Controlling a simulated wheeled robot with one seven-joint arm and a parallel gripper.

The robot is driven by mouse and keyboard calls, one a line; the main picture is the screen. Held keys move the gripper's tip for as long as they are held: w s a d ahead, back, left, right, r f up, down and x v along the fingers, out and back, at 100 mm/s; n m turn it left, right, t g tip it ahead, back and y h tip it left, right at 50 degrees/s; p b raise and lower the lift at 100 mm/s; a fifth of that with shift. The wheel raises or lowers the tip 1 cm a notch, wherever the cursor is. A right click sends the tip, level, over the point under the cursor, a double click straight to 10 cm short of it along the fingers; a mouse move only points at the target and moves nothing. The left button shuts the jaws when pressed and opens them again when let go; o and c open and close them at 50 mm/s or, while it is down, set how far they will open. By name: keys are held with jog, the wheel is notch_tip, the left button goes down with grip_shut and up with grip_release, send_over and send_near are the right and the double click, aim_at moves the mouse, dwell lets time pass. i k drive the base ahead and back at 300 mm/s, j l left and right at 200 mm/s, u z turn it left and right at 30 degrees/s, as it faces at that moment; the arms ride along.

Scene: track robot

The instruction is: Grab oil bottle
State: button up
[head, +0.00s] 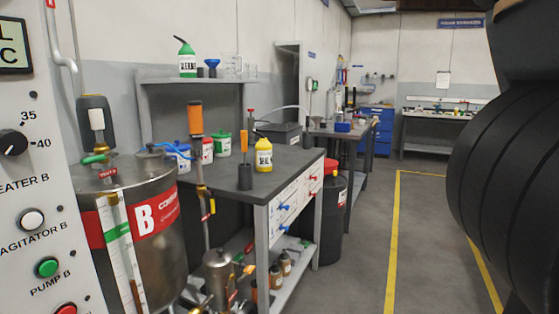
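A green bottle (186,58) with a narrow slanted spout and a white label stands on the shelf above. The lettering on both labels is too small to read, so I cannot tell which is the oil bottle. My gripper is not in view. Neither bottle is held by anything.
The workbench (240,182) carries a dark cup with an orange-handled tool (245,172) and several tubs. A steel tank (150,240) and control panel (28,190) stand at the left. A large black ribbed shape covers the right edge. The floor (425,240) is clear.

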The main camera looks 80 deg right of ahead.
aim_at(264, 157)
jog(key=z, duration=1.7)
